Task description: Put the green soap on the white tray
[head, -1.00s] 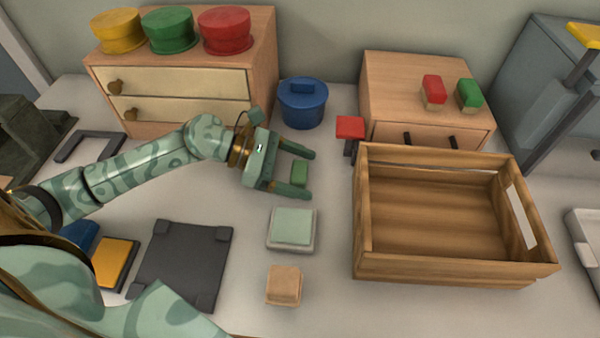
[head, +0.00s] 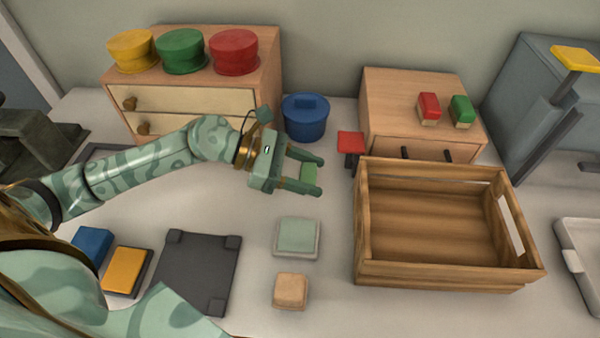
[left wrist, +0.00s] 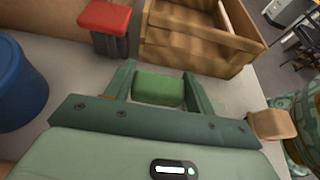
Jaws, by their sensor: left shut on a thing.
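The green soap (head: 309,173) is a small rounded green block held between the two fingers of my left gripper (head: 318,176). In the left wrist view the soap (left wrist: 158,88) sits between both fingers, near the palm. The gripper is shut on it, left of the wooden crate and in front of the blue pot. The white tray (head: 566,236) is at the right edge of the head view, right of the crate and partly cut off. My right gripper is not in view.
The wooden crate (head: 450,274) stands between the gripper and the tray. A red-topped block (head: 351,142) and the blue pot (head: 305,120) are close by. A pale green pad (head: 297,237) and a tan block (head: 290,290) lie in front. A small cabinet (head: 400,85) stands behind the crate.

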